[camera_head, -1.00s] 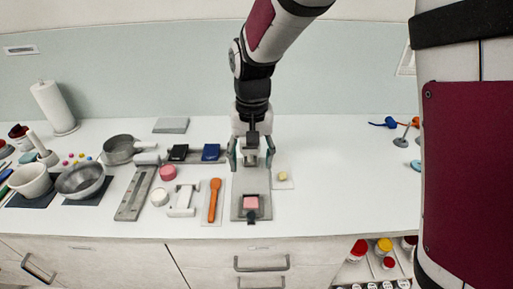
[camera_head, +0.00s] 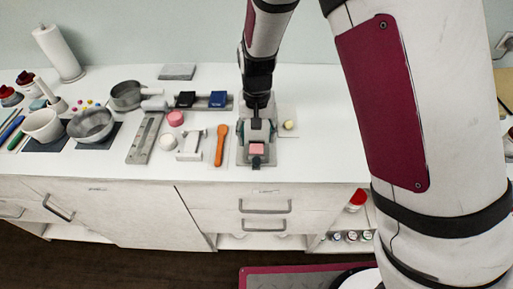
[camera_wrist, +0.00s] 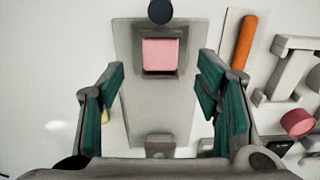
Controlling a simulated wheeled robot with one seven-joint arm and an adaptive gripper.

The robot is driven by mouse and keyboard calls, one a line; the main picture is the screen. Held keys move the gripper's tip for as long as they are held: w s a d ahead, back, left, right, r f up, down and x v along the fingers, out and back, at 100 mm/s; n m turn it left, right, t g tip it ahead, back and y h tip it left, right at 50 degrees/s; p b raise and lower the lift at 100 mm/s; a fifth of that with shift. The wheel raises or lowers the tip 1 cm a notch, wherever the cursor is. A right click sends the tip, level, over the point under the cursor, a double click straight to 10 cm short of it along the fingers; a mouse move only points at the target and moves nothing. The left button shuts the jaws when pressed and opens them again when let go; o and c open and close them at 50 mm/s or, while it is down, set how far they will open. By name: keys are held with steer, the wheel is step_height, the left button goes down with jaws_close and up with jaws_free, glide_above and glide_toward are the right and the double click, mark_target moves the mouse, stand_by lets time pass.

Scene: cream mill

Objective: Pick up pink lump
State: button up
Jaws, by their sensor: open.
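The pink lump (camera_head: 257,149) is a square block in the front part of a grey metal stand (camera_head: 243,160). In the wrist view the pink lump (camera_wrist: 160,54) sits in a dark-edged recess of the grey plate (camera_wrist: 130,38), ahead of the fingers and roughly centred between them. My gripper (camera_head: 257,135) is over the stand, just behind the lump in the head view. In the wrist view my gripper (camera_wrist: 161,76) has its teal-padded fingers spread wide, with nothing between them. The gripper and arm hide the back of the stand in the head view.
An orange spoon (camera_head: 221,145) lies left of the stand, and a yellow lump (camera_head: 289,125) sits to its right. A round pink piece (camera_head: 176,118), a white frame (camera_head: 190,143) and bowls (camera_head: 91,124) stand farther left. The counter (camera_head: 335,125) is clear on the right.

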mark_target(256, 146)
steer(key=shift+f, duration=1.95)
steer(key=shift+c, duration=0.3)
steer(key=c, duration=1.1)
steer(key=shift+o, duration=0.2)
steer(key=shift+r, duration=0.1)
